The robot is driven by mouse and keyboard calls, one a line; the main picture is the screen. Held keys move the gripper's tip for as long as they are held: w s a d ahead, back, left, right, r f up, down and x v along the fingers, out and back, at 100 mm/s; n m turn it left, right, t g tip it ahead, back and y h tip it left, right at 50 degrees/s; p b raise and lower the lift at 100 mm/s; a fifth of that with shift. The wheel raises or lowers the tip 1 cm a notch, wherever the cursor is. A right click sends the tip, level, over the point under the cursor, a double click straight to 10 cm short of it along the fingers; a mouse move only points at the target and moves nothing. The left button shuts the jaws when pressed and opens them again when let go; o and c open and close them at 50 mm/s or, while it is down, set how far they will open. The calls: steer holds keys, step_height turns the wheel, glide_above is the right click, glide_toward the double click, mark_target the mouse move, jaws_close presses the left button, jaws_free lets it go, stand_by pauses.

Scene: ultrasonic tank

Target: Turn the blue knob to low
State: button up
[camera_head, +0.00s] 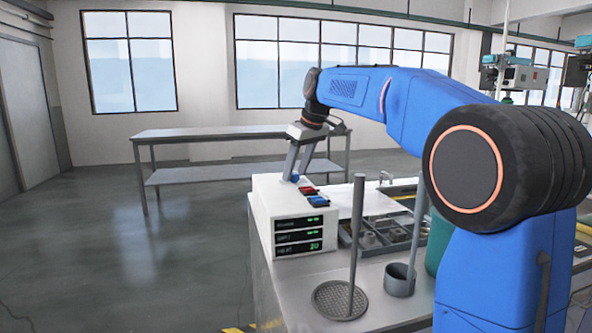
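The blue knob (295,178) is small and sits on top of the white control box (262,215), near its back left. My gripper (293,175) reaches down to it from above, with its two grey fingers slanting down to the left. The fingertips are at the knob, and a gap shows between the fingers higher up. The fingers partly hide the knob, so its setting cannot be read. I cannot tell whether the fingers press on it.
A red switch (307,190) and a blue switch (318,200) lie just in front of the knob. The box front has three green-lit displays (300,236); the lowest reads 20. A basket with a tall rod (356,250) and a grey cup (399,282) stand on the bench nearer me.

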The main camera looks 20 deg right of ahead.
steer(key=v, duration=1.7)
steer(key=shift+r, duration=0.2)
steer(key=shift+a, duration=0.1)
